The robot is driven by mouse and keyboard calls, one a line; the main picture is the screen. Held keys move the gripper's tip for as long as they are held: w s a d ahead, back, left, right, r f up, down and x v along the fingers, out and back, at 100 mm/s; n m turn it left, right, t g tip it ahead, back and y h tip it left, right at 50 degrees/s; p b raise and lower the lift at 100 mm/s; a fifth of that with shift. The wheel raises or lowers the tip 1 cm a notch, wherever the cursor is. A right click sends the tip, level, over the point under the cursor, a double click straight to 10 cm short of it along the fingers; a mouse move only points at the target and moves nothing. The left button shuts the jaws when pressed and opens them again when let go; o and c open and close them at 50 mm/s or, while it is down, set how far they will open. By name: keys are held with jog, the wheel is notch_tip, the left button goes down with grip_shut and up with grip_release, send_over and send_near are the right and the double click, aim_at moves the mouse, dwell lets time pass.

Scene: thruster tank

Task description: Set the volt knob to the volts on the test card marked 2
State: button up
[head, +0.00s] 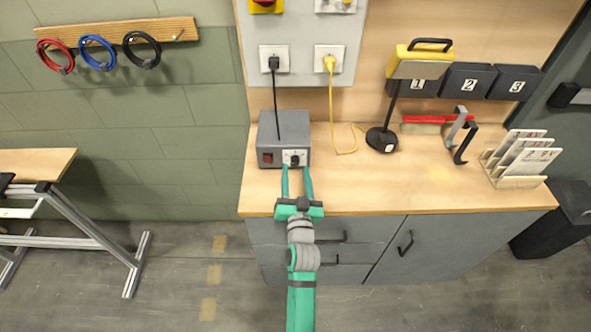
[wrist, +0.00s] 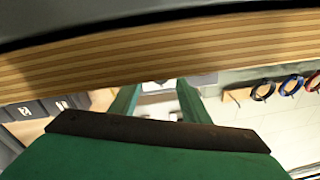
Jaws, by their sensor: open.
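The grey power box (head: 284,130) stands at the left of the bench top, with a red switch and a white dial plate. The dark volt knob (head: 294,161) is on that plate; its pointer setting is too small to read. My gripper (head: 296,170) is open, its two green fingers pointing at the box front, with tips just below and to either side of the dial plate. I cannot tell if they touch the box. In the wrist view my gripper (wrist: 158,88) shows empty between its fingers. Test cards (head: 528,152) stand in a wooden rack at the right; their print is not legible.
A yellow-headed lamp (head: 425,62) on a black base stands mid-bench. Behind it are dark bins (head: 468,80) numbered 1, 2 and 3. A red-handled brush (head: 425,124) and a clamp-like tool (head: 460,135) lie nearby. A yellow cable (head: 345,150) trails right of the box. The front right bench top is clear.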

jog(key=s, duration=0.9)
jog(key=shift+d+f, duration=0.2)
jog(key=shift+f, duration=0.15)
jog(key=shift+w, duration=0.1)
jog(key=n, duration=0.4)
jog(key=r+n, duration=0.1)
jog(key=n, duration=0.1)
jog(key=shift+d+g+y, duration=0.15)
jog(key=shift+g+y, duration=0.15)
jog(key=n, duration=0.5)
jog(key=shift+s+d+r, duration=0.1)
jog(key=shift+s+r, duration=0.1)
jog(key=w, duration=0.7)
jog(key=w+a, duration=0.1)
jog(key=w, duration=0.2)
jog(key=shift+w, duration=0.4)
jog(key=c, duration=1.1)
jog(key=shift+o, duration=0.2)
